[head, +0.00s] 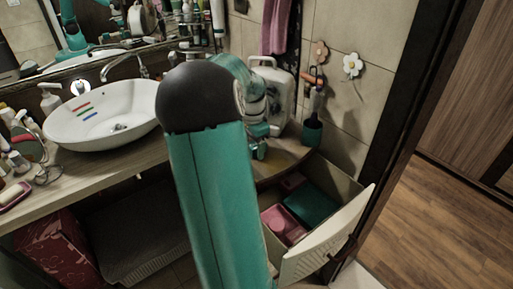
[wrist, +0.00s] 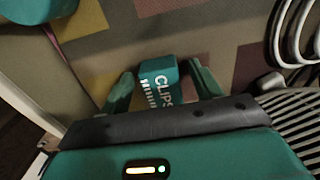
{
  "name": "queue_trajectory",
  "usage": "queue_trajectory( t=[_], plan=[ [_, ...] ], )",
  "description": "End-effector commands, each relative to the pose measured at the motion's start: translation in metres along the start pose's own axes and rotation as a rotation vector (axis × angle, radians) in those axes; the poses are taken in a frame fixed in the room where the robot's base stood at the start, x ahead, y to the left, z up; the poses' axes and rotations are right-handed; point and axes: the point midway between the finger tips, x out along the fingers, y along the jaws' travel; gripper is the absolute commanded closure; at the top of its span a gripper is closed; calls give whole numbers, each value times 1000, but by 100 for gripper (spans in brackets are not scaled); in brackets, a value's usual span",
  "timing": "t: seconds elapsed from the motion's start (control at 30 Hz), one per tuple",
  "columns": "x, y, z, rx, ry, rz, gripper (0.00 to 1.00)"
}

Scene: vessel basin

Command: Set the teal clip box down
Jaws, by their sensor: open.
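The teal clip box (wrist: 160,84), marked CLIPS in white, shows in the wrist view on a brown surface with coloured squares (wrist: 205,18). My gripper (wrist: 161,78) is open, with one finger on each side of the box. A gap shows between the box and the right finger, and a narrower one at the left. The box looks to rest on the surface, but its underside is hidden. In the head view my gripper (head: 260,150) is low over the counter's right end, partly behind my arm. I cannot make out the clip box there.
An open drawer (head: 330,235) below the counter's right end holds a teal item (head: 310,205) and pink containers (head: 282,222). A white case (head: 272,92) stands behind my gripper. A teal holder (head: 312,132) is at the wall. A white basin (head: 105,112) is at left.

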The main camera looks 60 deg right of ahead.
Motion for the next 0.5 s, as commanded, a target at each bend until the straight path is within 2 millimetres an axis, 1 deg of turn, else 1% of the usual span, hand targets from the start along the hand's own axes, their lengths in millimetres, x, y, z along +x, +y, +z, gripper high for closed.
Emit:
queue_trajectory(
  t=[0.2, 0.27, 0.3, 0.43, 0.5],
  plan=[
    [1, 0, 0, -1, 0, -1, 36],
    [1, 0, 0, -1, 0, -1, 48],
    [1, 0, 0, -1, 0, -1, 56],
    [0, 0, 0, -1, 0, -1, 82],
    [0, 0, 0, -1, 0, -1, 88]
  ],
)
